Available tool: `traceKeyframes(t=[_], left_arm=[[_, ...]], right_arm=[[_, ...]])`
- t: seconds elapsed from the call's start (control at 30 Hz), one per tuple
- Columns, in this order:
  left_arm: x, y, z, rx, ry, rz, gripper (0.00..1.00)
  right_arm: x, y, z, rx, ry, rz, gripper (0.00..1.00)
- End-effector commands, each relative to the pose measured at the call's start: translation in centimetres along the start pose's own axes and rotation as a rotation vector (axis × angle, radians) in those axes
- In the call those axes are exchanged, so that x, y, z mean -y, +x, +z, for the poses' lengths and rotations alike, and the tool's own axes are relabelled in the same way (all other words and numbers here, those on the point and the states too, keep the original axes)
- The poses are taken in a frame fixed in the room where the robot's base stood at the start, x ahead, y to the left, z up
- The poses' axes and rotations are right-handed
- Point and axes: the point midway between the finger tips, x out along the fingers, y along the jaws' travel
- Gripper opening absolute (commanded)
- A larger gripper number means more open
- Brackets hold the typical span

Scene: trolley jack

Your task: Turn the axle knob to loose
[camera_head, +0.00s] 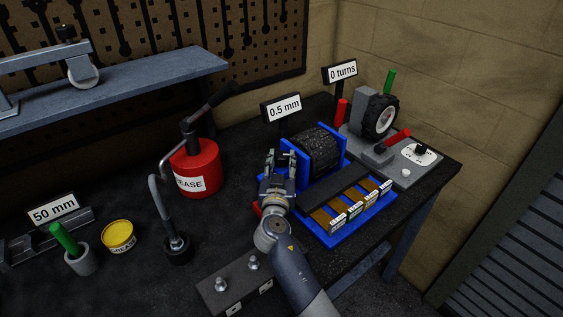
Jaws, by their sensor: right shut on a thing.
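My right gripper (279,163) is at the left side of a blue stand (375,214), close against its left upright. Its jaws are shut on a small part there, which the fingers hide. A dark ribbed roller (318,152) sits between the stand's uprights. At the back right, a black knob (420,150) sits on a white dial plate (413,158); its lettering is too small to read. I cannot tell which of these parts is the axle knob. My left gripper is not in view.
A wheel (381,118) stands behind the dial, with a red lever (396,137) nearby. A red grease canister (195,168), a hooked black tool (176,246), a yellow grease tin (119,237) and a dark block with pegs (236,286) surround the arm.

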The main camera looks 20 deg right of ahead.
Motion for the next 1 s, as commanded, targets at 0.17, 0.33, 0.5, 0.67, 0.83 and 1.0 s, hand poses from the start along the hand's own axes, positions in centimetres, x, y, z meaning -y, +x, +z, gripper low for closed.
traceKeyframes(t=[0.17,0.33,0.5,0.67,0.83,1.0], left_arm=[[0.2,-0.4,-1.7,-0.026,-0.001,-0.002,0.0],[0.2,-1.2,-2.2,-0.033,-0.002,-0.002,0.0],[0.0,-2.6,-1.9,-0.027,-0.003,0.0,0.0],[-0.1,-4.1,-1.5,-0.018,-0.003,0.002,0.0],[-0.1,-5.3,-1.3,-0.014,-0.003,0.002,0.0],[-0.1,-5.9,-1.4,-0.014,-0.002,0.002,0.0]], right_arm=[[-0.2,0.0,-0.2,-0.003,0.0,-0.041,0.11],[-0.5,0.1,-0.4,-0.003,-0.001,-0.133,0.11],[-0.7,0.1,-0.6,-0.004,-0.003,-0.256,0.11],[-1.0,0.3,-0.7,-0.004,-0.005,-0.365,0.11],[-1.1,0.3,-0.6,-0.005,-0.004,-0.457,0.11],[-1.1,0.4,-0.5,-0.005,-0.001,-0.517,0.11]])
